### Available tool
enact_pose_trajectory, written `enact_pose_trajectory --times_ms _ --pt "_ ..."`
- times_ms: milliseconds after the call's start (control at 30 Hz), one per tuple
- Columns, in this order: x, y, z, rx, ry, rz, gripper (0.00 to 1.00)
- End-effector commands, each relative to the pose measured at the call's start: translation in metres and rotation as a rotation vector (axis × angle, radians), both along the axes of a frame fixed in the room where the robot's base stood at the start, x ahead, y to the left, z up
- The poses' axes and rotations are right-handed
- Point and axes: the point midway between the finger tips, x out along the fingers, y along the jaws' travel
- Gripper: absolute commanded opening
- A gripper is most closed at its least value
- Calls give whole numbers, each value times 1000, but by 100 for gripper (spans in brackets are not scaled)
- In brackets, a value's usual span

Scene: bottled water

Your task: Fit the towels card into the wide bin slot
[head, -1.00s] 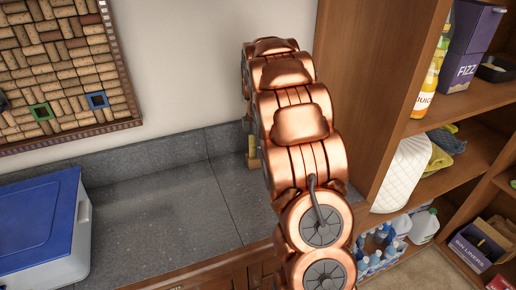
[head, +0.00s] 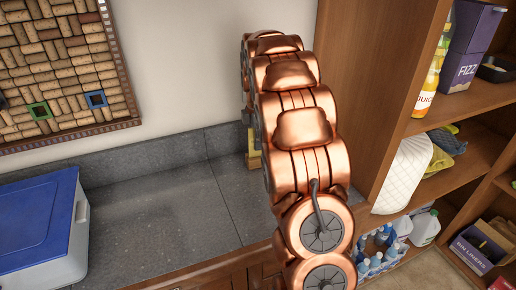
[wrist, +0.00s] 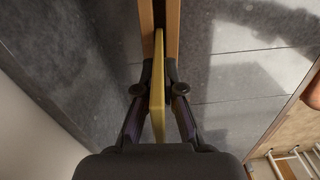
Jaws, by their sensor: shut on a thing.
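The towels card (wrist: 158,85) is a thin yellow plate seen nearly edge-on in the wrist view. My gripper (wrist: 158,78) is shut on it, one dark finger on each side. Beyond the fingertips are two tan walls of the bin (wrist: 173,25) with a dark slot between them. The card's far end lines up with this gap and overlaps it in the picture. I cannot tell how deep it sits, or whether it touches the walls. The card's face is not readable. In the head view my copper arm hides the gripper and most of this spot; a small yellowish piece (head: 254,161) shows at its left edge.
A grey countertop (head: 160,210) is clear left of my arm. A blue-lidded cooler (head: 40,225) stands at the left. A wooden shelf unit (head: 375,100) rises close at the right, with bottles and boxes. A cork-covered framed board (head: 60,70) hangs on the wall.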

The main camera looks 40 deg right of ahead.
Motion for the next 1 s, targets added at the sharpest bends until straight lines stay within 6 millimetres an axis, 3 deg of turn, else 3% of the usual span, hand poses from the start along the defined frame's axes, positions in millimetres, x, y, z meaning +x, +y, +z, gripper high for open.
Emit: enact_pose_trajectory --times_ms 167,567,1000 --pt "0 0 11 1 0 -1 0" --pt "-25 13 12 2 2 0 0" --pt "-79 40 18 1 -1 1 0"
